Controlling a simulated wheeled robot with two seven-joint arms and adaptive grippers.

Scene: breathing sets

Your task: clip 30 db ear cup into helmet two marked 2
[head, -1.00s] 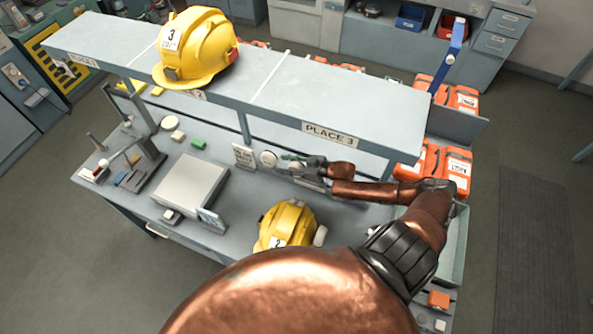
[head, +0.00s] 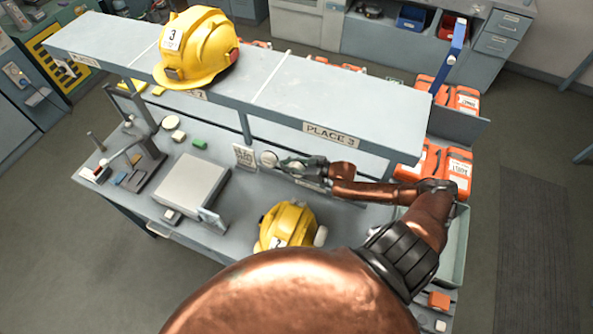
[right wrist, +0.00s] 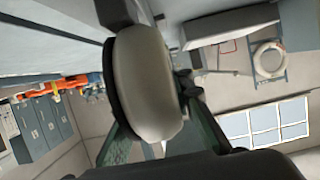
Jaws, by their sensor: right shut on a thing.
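The yellow helmet marked 2 (head: 287,222) sits on the bench behind my large copper arm link, which hides its front lower part. A pale round piece (head: 320,236) shows at its right side. My right gripper (head: 281,162) is shut on a pale ear cup (head: 268,159), held near the back of the bench, behind and apart from the helmet. In the right wrist view the beige ear cup (right wrist: 146,82) with a dark rim is close up between the fingers. Its rating cannot be read. My left gripper is not in view.
A shelf (head: 270,85) runs above the bench's back edge, bearing a yellow helmet marked 3 (head: 196,50). A small printed card (head: 244,157) stands beside the held cup. A grey box (head: 190,187) and a stand (head: 150,165) are left. A tray (head: 455,250) is right.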

